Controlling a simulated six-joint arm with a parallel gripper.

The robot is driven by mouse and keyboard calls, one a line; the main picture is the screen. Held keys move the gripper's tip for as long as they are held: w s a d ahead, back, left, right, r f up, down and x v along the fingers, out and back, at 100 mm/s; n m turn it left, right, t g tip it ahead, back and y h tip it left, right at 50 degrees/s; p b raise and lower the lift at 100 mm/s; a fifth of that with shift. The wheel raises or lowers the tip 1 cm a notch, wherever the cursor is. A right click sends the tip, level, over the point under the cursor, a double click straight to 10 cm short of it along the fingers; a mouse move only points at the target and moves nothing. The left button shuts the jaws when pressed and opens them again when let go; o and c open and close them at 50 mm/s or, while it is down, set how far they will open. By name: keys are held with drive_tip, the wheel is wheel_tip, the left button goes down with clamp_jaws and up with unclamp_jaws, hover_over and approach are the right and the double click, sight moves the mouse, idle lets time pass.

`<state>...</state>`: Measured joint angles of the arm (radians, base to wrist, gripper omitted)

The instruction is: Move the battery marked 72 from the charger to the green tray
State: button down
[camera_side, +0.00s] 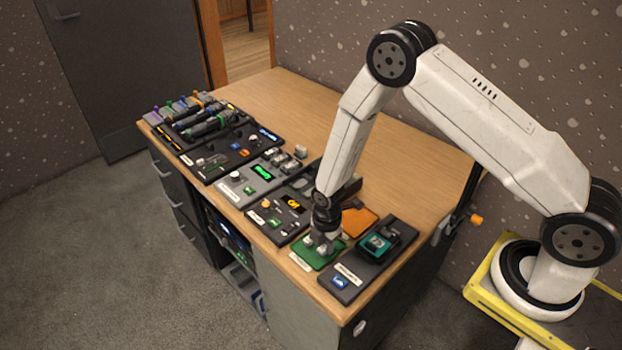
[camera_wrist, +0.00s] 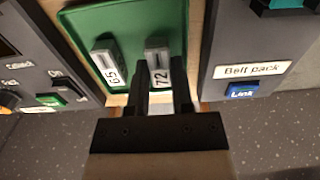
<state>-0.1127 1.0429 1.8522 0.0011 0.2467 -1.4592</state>
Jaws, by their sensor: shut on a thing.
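The battery marked 72 (camera_wrist: 158,58) is a small grey block with a white label, between the two dark fingers of my gripper (camera_wrist: 160,88). My gripper is shut on it over the green tray (camera_wrist: 130,20). A second battery, marked 65 (camera_wrist: 108,62), stands in the tray to its left. In the side view the green tray (camera_side: 309,262) is near the desk's front edge, with my gripper (camera_side: 322,240) right above it. I cannot tell whether battery 72 touches the tray floor. I cannot tell for sure which panel is the charger.
A dark belt pack panel (camera_side: 345,284) with a teal device (camera_side: 378,243) is close on the tray's right. A control panel (camera_side: 265,228) is close on its left. An orange tray (camera_side: 358,221) lies behind. Further panels run left; the back of the desk (camera_side: 400,165) is clear.

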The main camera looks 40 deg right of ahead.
drive_tip(key=shift+f, duration=0.25)
drive_tip(key=shift+f, duration=0.15)
drive_tip(key=c, duration=0.5)
unclamp_jaws()
drive_tip(key=shift+s, duration=0.15)
wheel_tip(320, 180, up, 12)
drive_tip(key=shift+r, duration=0.2)
idle(0.5)
idle(0.6)
